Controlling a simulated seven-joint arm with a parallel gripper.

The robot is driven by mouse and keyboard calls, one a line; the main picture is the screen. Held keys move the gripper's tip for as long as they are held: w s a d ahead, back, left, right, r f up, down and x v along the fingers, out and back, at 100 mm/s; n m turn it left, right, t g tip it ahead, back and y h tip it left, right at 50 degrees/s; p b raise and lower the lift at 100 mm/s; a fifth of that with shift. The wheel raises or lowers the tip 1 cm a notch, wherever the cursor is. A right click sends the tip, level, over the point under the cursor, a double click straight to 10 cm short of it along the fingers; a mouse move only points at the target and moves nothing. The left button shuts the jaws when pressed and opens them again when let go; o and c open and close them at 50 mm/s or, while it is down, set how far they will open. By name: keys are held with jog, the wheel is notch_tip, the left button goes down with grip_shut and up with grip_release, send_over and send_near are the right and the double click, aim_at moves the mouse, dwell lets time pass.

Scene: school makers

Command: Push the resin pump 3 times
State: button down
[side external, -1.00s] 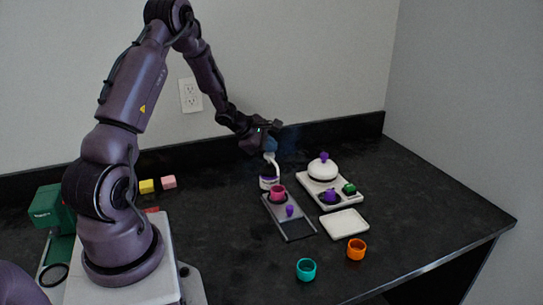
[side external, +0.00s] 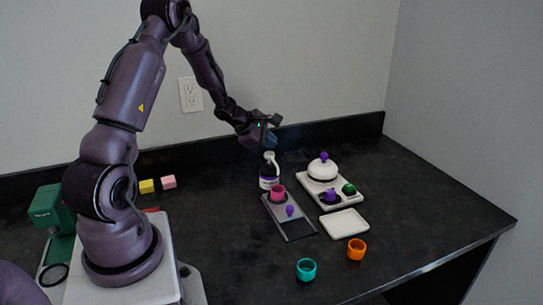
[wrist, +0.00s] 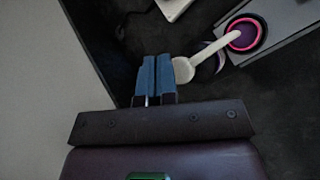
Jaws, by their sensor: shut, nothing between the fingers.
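The resin pump (side external: 269,177) is a dark purple bottle with a pale label and a white pump head, standing upright behind the pink cup (side external: 278,192). In the wrist view its white head and spout (wrist: 208,57) point toward the pink cup (wrist: 244,35). My gripper (side external: 271,139) is above the pump head, with a small gap in the side view. In the wrist view the blue fingers of my gripper (wrist: 154,66) are together and empty, just left of the pump head. The bottle body is mostly hidden there.
The pink cup and a purple piece are on a grey tray (side external: 298,232). The back wall is close behind.

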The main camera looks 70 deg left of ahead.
aim_at(269, 154)
jog(key=shift+r, duration=0.2)
jog(key=shift+r, duration=2.95)
dwell(0.4)
jog(key=shift+f, duration=3.05)
jog(key=shift+f, duration=0.15)
jog(key=shift+f, duration=0.3)
